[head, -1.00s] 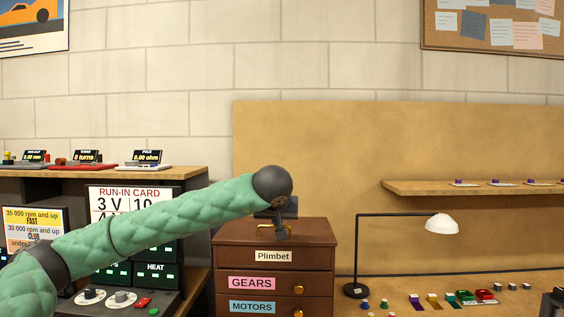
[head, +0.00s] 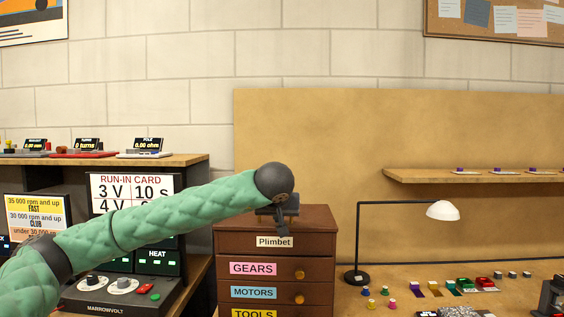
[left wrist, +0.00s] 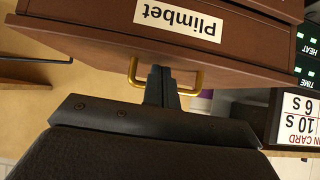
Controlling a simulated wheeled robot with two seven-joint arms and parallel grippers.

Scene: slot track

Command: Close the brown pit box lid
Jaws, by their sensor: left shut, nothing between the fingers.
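The brown pit box (head: 332,250) stands on the bench with a "Plimbet" label on its front. Its lid (head: 318,217) looks down and roughly flat on the box; I see no clear gap, but my gripper covers part of its front edge. My left gripper (head: 283,233) is shut and empty, pointing down at the lid's front. In the left wrist view, which is upside down, the shut fingers (left wrist: 160,72) are at the gold handle (left wrist: 189,82), between its two legs in the picture. I cannot tell whether they touch it. My right gripper is not in view.
A black meter unit (head: 120,290) and run-in card (head: 130,195) stand left of the box. A desk lamp (head: 357,240) stands close on its right. Small coloured parts (head: 420,290) lie farther right.

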